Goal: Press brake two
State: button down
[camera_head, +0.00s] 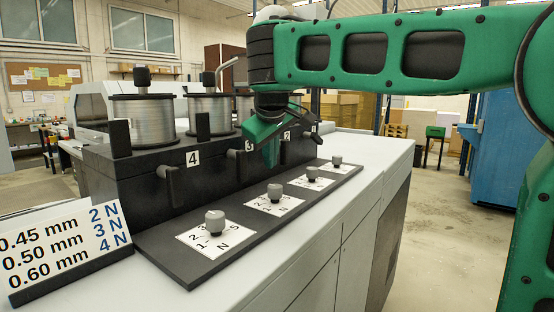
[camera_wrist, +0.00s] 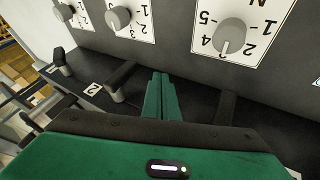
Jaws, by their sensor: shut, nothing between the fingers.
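Brake two is a dark lever (camera_wrist: 122,78) beside the "2" label (camera_wrist: 94,89) in the wrist view. It sticks out from the black spool stand. In the head view the "2" label (camera_head: 287,134) shows just right of my gripper, which appears to hide that lever. My gripper (camera_wrist: 161,78) is shut and empty, with its green fingers together. In the wrist view its tips are right of brake two, between it and the brake-three lever (camera_wrist: 225,104), apart from both. In the head view my gripper (camera_head: 268,158) hangs in front of the stand near the "3" label (camera_head: 250,145).
The brake-four lever (camera_head: 170,183) is at the near end of the stand. Grey dial knobs (camera_head: 215,221) on white scales line the black strip in front of the levers. Wire spools (camera_head: 143,119) stand on top. A size sign (camera_head: 66,250) is at the near left.

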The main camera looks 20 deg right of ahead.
aim_at(285, 152)
jog(key=shift+w+d+f, duration=0.15)
jog(key=shift+w+d, duration=0.55)
jog(key=shift+d, duration=0.15)
jog(key=shift+w+d+f, duration=0.1)
jog(key=shift+w+d, duration=0.55)
jog(key=shift+d, duration=0.15)
